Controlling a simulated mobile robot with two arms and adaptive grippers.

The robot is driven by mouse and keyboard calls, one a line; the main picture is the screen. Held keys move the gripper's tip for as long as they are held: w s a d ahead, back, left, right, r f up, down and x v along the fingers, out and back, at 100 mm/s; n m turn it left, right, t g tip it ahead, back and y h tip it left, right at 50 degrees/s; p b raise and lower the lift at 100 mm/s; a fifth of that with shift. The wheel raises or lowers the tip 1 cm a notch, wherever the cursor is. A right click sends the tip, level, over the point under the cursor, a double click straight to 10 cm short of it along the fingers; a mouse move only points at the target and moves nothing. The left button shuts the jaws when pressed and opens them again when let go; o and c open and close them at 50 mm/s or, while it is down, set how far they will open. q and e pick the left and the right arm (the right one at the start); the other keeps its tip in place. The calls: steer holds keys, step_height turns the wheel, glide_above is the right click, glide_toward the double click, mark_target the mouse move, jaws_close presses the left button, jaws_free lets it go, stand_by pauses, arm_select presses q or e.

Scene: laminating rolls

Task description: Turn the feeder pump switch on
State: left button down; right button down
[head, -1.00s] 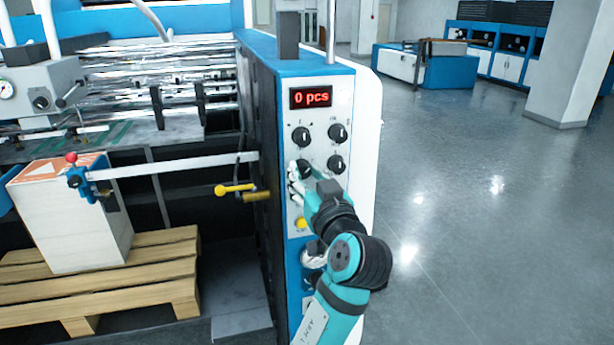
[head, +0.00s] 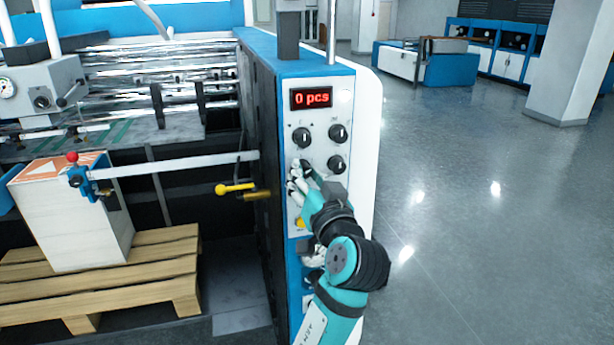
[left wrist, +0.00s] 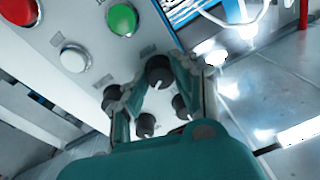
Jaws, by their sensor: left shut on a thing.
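The control panel (head: 354,110) of the machine carries a group of black rotary knobs under a red "0 pcs" display (head: 311,98). My left gripper (head: 299,182) is at the lower left knob (head: 306,167) of this group and partly covers it. In the left wrist view, the teal fingers of my left gripper stand on both sides of that knob (left wrist: 158,70), shut on it. A white pointer line shows on the knob. The labels are too small to read, so I cannot tell from them which knob is the feeder pump switch. My right gripper is not in view.
Other knobs (head: 336,132) sit close around the held one. Green (left wrist: 122,19), white (left wrist: 74,59) and red (left wrist: 18,10) buttons are nearby. A yellow lever (head: 235,188) sticks out left of the panel. The floor (head: 470,220) to the right is clear.

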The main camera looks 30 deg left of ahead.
mark_target(301, 119)
arm_select(q)
steer(key=c, duration=1.1)
jaws_free()
steer(key=shift+o, duration=0.4)
steer(key=shift+r, duration=0.15)
step_height(301, 119, up, 10)
steer(key=shift+f, duration=0.1)
steer(key=shift+f, duration=0.15)
